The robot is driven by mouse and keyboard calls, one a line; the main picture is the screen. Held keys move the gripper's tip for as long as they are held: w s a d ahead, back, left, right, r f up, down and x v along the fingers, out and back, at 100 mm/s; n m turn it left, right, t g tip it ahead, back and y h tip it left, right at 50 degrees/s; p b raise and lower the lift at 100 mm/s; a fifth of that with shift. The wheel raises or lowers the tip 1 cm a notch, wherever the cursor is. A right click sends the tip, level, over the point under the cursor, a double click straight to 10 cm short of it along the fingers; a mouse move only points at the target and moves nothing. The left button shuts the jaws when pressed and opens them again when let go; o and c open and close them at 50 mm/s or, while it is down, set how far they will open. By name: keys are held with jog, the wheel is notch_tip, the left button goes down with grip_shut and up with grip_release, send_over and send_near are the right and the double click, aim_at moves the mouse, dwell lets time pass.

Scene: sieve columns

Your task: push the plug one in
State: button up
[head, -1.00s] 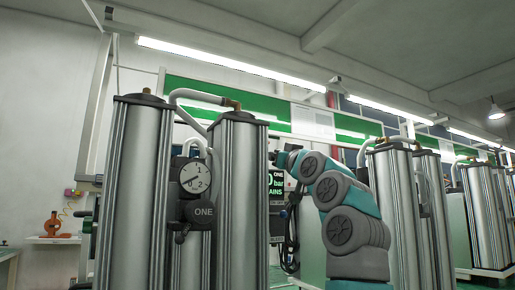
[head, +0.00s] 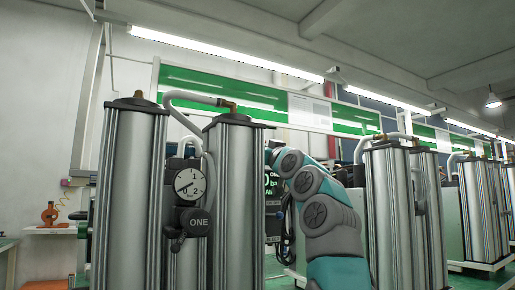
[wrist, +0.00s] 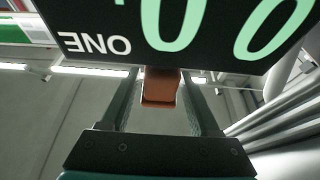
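In the wrist view, a black display panel marked ONE (wrist: 94,43) with green digits fills the top, upside down. An orange-brown block (wrist: 160,88), possibly plug one, shows below the panel's edge, between the fingers of my gripper (wrist: 160,82). The fingers stand apart, one on each side of the block; I cannot tell whether they touch it. In the head view, my arm reaches to the panel (head: 272,205), partly behind the right column of the near pair. My gripper is hidden there, and no plug can be made out.
Tall silver columns (head: 132,200) stand at left, with a dial gauge (head: 188,184) and a black ONE unit (head: 199,222) between them. Further silver columns (head: 388,205) stand close to the right of my arm. A dark cable (head: 287,225) hangs beside the panel.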

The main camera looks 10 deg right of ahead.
grip_shut()
dwell(0.6)
